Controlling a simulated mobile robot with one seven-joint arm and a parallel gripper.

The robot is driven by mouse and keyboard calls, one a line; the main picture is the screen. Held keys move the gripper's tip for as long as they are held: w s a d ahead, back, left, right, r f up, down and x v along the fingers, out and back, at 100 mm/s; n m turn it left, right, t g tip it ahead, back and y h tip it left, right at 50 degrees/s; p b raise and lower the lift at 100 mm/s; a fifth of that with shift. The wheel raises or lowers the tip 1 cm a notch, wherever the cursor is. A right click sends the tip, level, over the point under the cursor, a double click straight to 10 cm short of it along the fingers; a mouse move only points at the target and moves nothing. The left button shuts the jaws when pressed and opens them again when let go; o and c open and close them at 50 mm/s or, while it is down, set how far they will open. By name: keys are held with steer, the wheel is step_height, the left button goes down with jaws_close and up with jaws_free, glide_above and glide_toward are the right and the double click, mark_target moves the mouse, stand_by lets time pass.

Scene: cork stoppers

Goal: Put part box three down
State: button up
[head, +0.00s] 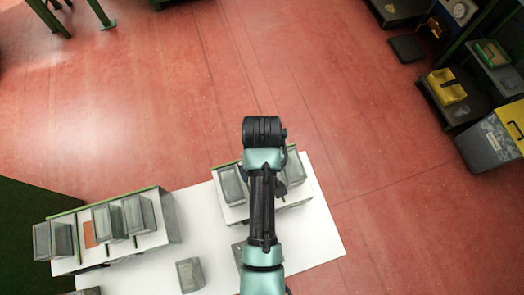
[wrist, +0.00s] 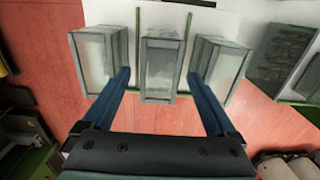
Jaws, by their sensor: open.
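In the wrist view, a grey, see-through part box (wrist: 160,68) sits between the two blue fingers of my gripper (wrist: 158,76). The gripper is open, with a gap showing on each side of the box. Similar boxes stand to the left (wrist: 93,58) and right (wrist: 219,66). Thin green dividers separate them on the white rack. I see no label saying which is part box three.
The white table (head: 318,235) holds a second rack (head: 160,238) at left with several grey boxes and an orange panel. A loose box (head: 190,275) stands at the table's front. Shelving with a yellow bin (head: 446,86) stands far right. Red floor beyond the table is clear.

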step_height(320, 180, up, 6)
steer(key=shift+r+b, duration=0.1)
steer(key=shift+b, duration=0.2)
steer(key=w+r+m+t, duration=0.1)
steer(key=w+r+t, duration=0.7)
steer(key=r, duration=0.7)
steer(key=w+r+m+t, duration=0.1)
steer(key=w+r+t, duration=0.5)
steer(key=w+r, duration=0.65)
steer(key=s+r+t, duration=0.2)
steer(key=r+t, duration=0.1)
steer(key=r, duration=0.6)
steer(key=s+r+t, duration=0.2)
steer(key=r+t, duration=0.1)
steer(key=r, duration=0.6)
steer(key=s+r+m+t, duration=0.1)
steer(key=s+r+t, duration=0.2)
steer(key=s+r, duration=0.3)
steer(key=s+r+t, duration=0.4)
steer(key=s+r, duration=0.2)
steer(key=r, duration=0.6)
steer(key=shift+s+d+m, duration=0.15)
steer(key=shift+s+m, duration=0.15)
steer(key=shift+m, duration=0.1)
step_height(320, 180, down, 9)
steer(key=b, duration=0.8)
steer(key=shift+b, duration=0.35)
